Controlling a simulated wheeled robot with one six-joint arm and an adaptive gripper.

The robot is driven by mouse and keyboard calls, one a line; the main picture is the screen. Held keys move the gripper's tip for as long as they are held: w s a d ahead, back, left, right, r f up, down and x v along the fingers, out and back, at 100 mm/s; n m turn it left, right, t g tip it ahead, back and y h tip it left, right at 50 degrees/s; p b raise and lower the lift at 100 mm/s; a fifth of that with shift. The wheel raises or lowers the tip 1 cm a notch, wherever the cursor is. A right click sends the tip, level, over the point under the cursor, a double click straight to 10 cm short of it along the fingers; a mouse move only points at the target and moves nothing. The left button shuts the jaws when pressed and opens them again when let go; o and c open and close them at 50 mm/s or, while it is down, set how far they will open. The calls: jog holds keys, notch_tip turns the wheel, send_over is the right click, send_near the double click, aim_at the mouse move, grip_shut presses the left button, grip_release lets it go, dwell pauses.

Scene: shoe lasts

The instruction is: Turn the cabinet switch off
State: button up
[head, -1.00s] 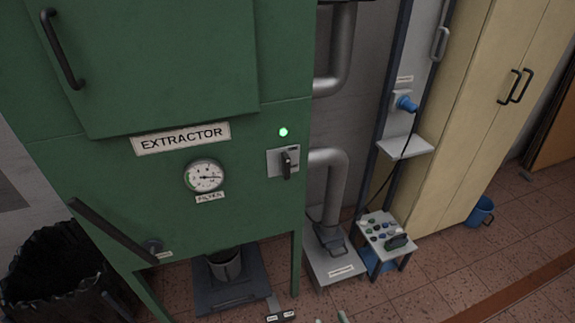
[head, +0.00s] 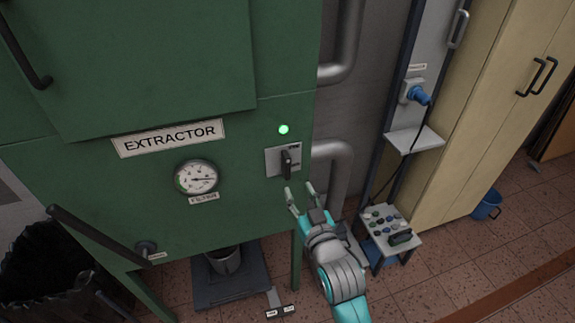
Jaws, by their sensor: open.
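The green extractor cabinet (head: 160,100) fills the left and middle of the head view. Its switch (head: 286,163) is a dark lever on a pale plate near the cabinet's right edge, standing roughly upright. A green lamp (head: 283,129) glows just above the switch. My gripper (head: 299,194) is open and empty, just below and slightly right of the switch. Its fingers point up toward the switch and look apart from it. How far they are from the cabinet face is hard to tell.
A round gauge (head: 196,178) sits left of the switch. A grey pipe (head: 333,160) runs at the cabinet's right. A small stand with knobs (head: 390,226), a blue plug (head: 418,95) and a beige locker (head: 470,130) are farther right. A black bin (head: 45,265) stands lower left.

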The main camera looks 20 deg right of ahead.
aim_at(288, 170)
jog(key=w, duration=1)
jog(key=shift+w, duration=0.1)
grip_shut()
